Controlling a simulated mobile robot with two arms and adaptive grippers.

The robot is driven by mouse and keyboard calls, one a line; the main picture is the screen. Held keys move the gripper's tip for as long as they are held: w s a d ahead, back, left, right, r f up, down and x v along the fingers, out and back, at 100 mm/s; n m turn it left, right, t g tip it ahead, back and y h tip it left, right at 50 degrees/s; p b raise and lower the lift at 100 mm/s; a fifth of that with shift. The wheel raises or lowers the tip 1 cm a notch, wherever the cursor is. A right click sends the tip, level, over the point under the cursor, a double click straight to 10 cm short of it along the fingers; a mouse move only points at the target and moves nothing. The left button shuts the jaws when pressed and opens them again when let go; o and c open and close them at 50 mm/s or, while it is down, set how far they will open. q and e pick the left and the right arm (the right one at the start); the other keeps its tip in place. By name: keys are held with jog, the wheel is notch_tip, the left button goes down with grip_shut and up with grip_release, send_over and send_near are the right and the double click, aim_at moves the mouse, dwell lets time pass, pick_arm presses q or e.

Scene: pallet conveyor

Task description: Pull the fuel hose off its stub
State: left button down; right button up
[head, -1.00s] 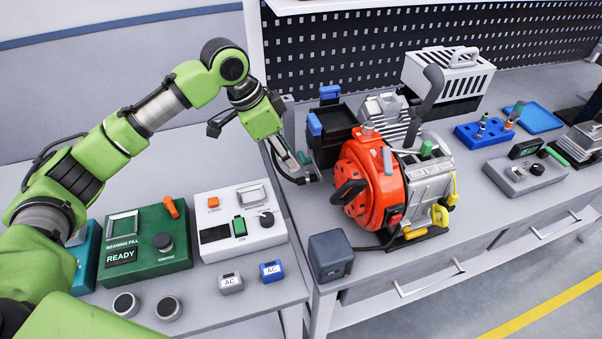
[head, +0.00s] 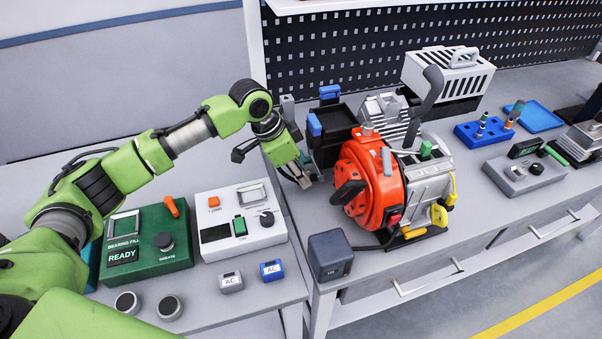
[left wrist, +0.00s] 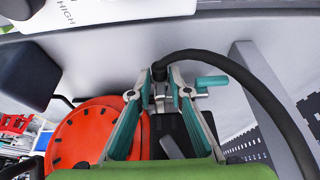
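The fuel hose (left wrist: 240,75) is a black tube that curves across the left wrist view from the right side. Its end comes down near the fingertips of my left gripper (left wrist: 161,78). The two teal and grey fingers stand on either side of the hose end, with what looks like a narrow gap on the right; firm contact is not clear. In the head view my left gripper (head: 302,178) is at the left rear of the orange and grey engine unit (head: 372,180), and the hose cannot be made out. My right gripper is not in view.
A black bin with blue clips (head: 330,140) stands close behind my left gripper. A dark grey box (head: 330,256) sits at the near bench corner. A white control box (head: 240,217) and a green READY box (head: 145,243) stand on the left bench.

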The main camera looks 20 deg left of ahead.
pick_arm(q)
jog(key=shift+s+a+r+p, duration=0.1)
jog(key=shift+s+a+p, duration=0.3)
jog(key=shift+a+p, duration=0.2)
jog(key=shift+s+a+r+p, duration=0.1)
jog(key=shift+s+a+p, duration=0.25)
jog(key=shift+a+p, duration=0.25)
jog(key=shift+s+a+f, duration=0.1)
jog(key=shift+s+a, duration=0.15)
jog(key=shift+w+f, duration=0.1)
jog(key=shift+f, duration=0.05)
jog(key=c, duration=2)
grip_release()
jog(key=shift+a, duration=0.1)
